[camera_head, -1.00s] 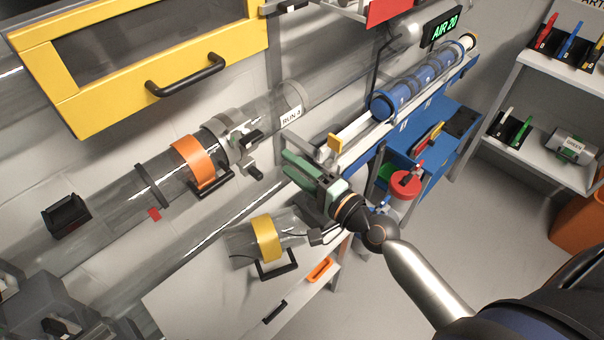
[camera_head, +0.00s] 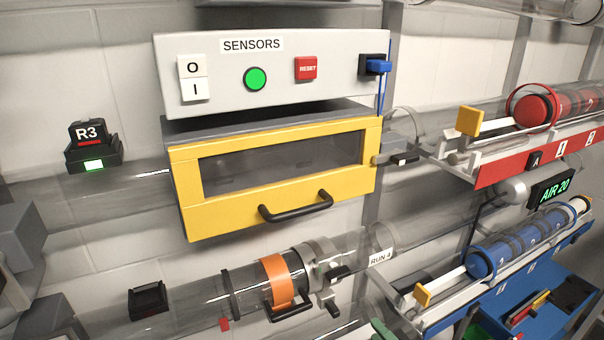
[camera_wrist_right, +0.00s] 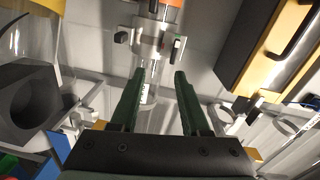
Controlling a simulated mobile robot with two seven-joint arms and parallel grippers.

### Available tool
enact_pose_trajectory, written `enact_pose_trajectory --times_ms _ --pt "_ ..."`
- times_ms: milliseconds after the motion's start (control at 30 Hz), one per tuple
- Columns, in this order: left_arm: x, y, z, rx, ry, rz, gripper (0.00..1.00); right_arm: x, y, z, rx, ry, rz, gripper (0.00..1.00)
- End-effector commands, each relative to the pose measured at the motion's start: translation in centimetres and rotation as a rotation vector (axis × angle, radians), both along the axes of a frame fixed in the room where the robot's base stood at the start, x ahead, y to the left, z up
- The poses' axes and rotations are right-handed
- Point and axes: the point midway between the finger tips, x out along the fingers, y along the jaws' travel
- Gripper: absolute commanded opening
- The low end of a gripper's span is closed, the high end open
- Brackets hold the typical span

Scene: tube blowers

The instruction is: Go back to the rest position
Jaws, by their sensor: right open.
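My right gripper shows in the right wrist view (camera_wrist_right: 159,78) as two green fingers standing apart with nothing between them. In the head view only a bit of green fingertip, my right gripper (camera_head: 382,329), shows at the bottom edge. The rest of that arm is outside the head view. In the wrist view the fingers point toward a clear tube with a grey clamp collar (camera_wrist_right: 152,42); I cannot tell the distance. My left gripper is in neither view now.
The clear tube with an orange band (camera_head: 276,282) runs along the wall beneath a yellow-framed box (camera_head: 180,205). A SENSORS panel (camera_head: 225,95) is above. Red (camera_head: 500,172) and blue (camera_head: 550,252) tube racks stick out at right. A dark grey block (camera_wrist_right: 30,105) is left of the fingers.

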Motion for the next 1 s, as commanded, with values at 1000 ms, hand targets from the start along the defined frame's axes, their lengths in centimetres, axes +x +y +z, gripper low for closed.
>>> enact_pose_trajectory --times_ms 1000 --pt "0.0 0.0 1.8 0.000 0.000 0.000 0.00 -14.8 0.6 -19.2 -1.340 0.129 0.410 0.46"
